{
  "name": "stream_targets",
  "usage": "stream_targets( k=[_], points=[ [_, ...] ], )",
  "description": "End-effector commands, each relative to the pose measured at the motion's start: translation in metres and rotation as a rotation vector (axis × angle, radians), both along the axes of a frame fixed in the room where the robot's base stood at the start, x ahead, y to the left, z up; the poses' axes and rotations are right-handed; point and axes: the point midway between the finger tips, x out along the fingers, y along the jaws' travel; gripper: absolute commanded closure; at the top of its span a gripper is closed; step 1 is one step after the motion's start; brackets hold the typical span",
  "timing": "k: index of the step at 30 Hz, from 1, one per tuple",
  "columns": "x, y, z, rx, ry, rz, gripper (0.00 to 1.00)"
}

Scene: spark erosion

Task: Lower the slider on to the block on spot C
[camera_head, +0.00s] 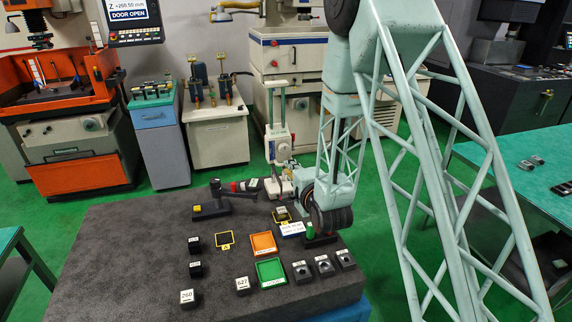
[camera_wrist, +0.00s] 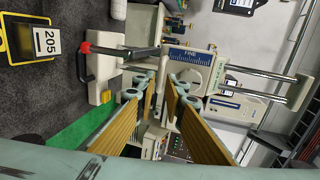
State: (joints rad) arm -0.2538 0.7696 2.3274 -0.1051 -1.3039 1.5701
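The white height gauge (camera_head: 276,170) stands at the back edge of the dark table. Its pale slider (camera_wrist: 185,70), with a blue plate marked FINE, sits on twin rods in the wrist view, which is turned sideways. A dark block marked 205 (camera_wrist: 46,42) lies on a yellow-framed spot (camera_wrist: 25,57); a block on a yellow-framed spot (camera_head: 281,215) also shows before the gauge in the head view. I cannot read a spot letter there. My gripper (camera_wrist: 165,84) is open, its yellow ribbed fingers apart and pointing towards the slider. Contact is not visible.
A yellow-framed spot (camera_head: 225,240), an orange tray (camera_head: 263,244) and a green tray (camera_head: 271,272) lie nearer the front. Several dark blocks stand around them. A black stand (camera_head: 211,208) is on the left. The table's left part is clear.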

Motion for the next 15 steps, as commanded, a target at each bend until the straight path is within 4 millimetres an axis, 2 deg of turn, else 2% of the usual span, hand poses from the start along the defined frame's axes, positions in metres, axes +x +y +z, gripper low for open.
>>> stream_targets(
  k=[7,15],
  points=[
    [0.028,0.011,-0.006,0.001,-0.001,0.001,0.89],
    [0.043,0.016,-0.011,0.0,0.0,0.0,0.89]
  ],
)
